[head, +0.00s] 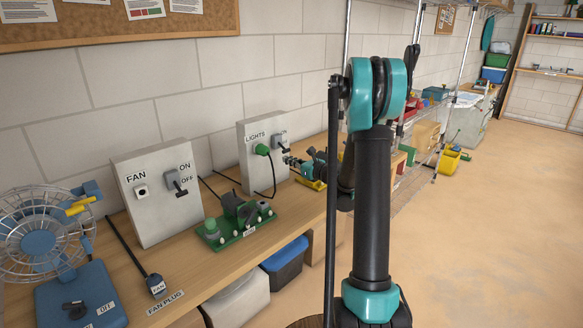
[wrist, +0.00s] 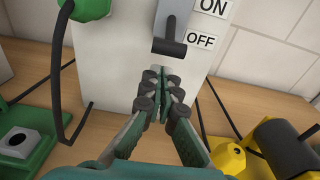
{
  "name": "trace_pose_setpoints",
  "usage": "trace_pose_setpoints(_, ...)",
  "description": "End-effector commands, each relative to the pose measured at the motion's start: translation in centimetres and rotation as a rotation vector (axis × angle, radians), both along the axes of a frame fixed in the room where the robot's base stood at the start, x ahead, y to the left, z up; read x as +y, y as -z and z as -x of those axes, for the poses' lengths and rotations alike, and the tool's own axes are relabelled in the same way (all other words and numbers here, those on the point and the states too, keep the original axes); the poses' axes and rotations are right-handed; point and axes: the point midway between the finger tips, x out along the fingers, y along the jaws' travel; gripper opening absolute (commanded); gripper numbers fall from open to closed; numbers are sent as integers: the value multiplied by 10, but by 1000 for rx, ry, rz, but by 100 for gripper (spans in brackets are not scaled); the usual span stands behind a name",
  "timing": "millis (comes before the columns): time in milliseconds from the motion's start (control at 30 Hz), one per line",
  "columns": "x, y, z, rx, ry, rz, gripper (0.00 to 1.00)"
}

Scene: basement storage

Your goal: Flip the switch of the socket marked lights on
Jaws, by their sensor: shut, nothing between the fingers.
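The grey socket box marked LIGHTS (head: 250,180) stands on the bench against the wall. A green plug (head: 262,149) sits in its socket, and its black cord hangs down. In the wrist view the dark switch lever (wrist: 170,46) is at the level of the OFF label, below the ON label. My gripper (wrist: 163,78) is shut and empty, with its fingertips just below the lever in the picture; I cannot tell whether they touch the box. In the head view my gripper (head: 292,160) is small and partly hidden near the switch.
A second box marked FAN (head: 150,215) stands to the left with its own switch (head: 176,183). A fan (head: 40,240), a loose fan plug (head: 156,285) and a green board (head: 235,232) are on the bench (head: 205,272). A yellow-based device (wrist: 230,155) lies right of my fingers.

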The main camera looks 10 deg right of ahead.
Motion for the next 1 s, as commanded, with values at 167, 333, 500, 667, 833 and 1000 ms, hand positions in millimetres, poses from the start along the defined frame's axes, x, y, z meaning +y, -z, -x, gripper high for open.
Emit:
trace_pose_setpoints(167, -2, -11, 3, 0, 1, 0, 0)
trace_pose_setpoints(333, -3, -13, 3, 0, 0, 0, 0)
trace_pose_setpoints(500, -3, -13, 3, 0, 0, 0, 0)
trace_pose_setpoints(667, -3, -14, 4, 4, 0, 4, 0)
trace_pose_setpoints(833, -4, -16, 5, 32, 0, 24, 0)
trace_pose_setpoints(1000, -4, -18, 6, 50, 0, 37, 0)
